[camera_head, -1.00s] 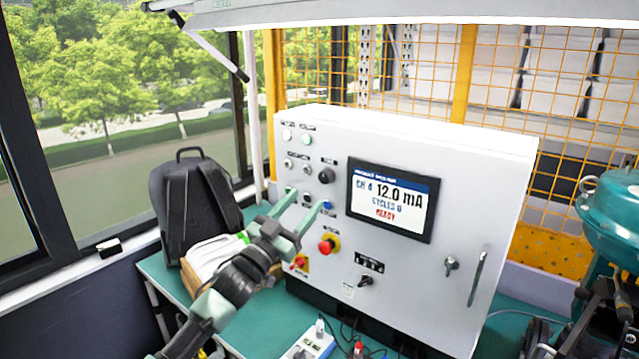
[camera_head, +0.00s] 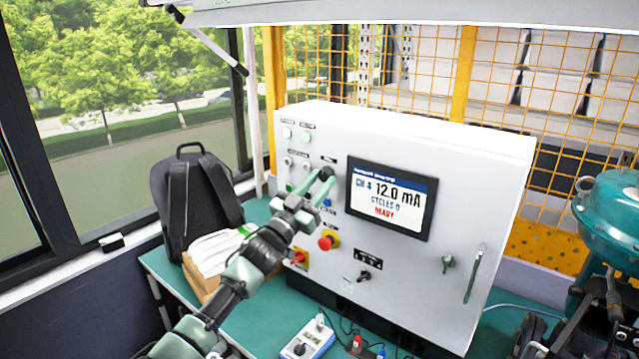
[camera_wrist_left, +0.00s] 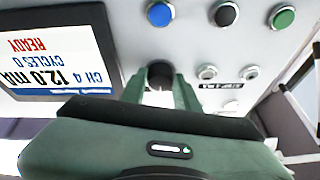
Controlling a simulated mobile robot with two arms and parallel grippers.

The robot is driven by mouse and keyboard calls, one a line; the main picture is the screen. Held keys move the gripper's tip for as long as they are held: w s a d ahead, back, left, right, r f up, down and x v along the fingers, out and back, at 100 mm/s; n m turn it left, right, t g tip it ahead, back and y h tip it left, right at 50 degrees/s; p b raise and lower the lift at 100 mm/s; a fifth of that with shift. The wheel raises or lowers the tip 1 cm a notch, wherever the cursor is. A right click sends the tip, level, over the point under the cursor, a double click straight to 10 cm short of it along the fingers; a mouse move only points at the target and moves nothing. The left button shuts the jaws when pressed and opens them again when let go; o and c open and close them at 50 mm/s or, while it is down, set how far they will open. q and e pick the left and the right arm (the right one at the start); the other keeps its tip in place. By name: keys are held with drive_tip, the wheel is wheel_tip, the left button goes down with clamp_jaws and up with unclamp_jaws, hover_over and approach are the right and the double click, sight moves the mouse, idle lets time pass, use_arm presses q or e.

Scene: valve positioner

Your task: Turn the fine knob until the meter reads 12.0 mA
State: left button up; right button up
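The panel box (camera_head: 430,130) has a screen (camera_head: 385,198) that reads CH 4, 12.0 mA, CYCLES 0, READY. A black knob (camera_head: 327,174) sits left of the screen; its label is too small to read. My left gripper (camera_head: 321,180) is at this knob. In the left wrist view, the knob (camera_wrist_left: 160,72) sits between the two fingers of the left gripper (camera_wrist_left: 160,88), which lie close against its sides. The screen (camera_wrist_left: 55,50) shows upside down there, also with 12.0 mA.
A red emergency button (camera_head: 328,241) and a red-and-yellow switch (camera_head: 299,257) lie below my left gripper. A blue button (camera_wrist_left: 160,14) is near the knob. A backpack (camera_head: 190,195) stands left of the box; a teal valve actuator (camera_head: 610,220) stands right.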

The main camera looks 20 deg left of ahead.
use_arm(q)
clamp_jaws()
drive_tip(key=shift+a+f+m+h+b, duration=0.15)
drive_tip(key=shift+m+h+b, duration=0.25)
drive_tip(key=shift+m+b, duration=0.3)
drive_tip(key=shift+m+g+h, duration=0.4)
drive_tip(key=shift+m+h, duration=0.2)
drive_tip(key=shift+m, duration=0.4)
drive_tip(key=shift+w+a+m+g+h+b, duration=0.1)
drive_tip(key=shift+m+g+h+b, duration=0.3)
drive_tip(key=shift+m, duration=0.8)
drive_tip(key=shift+r, duration=0.2)
drive_tip(key=o, duration=0.9)
unclamp_jaws()
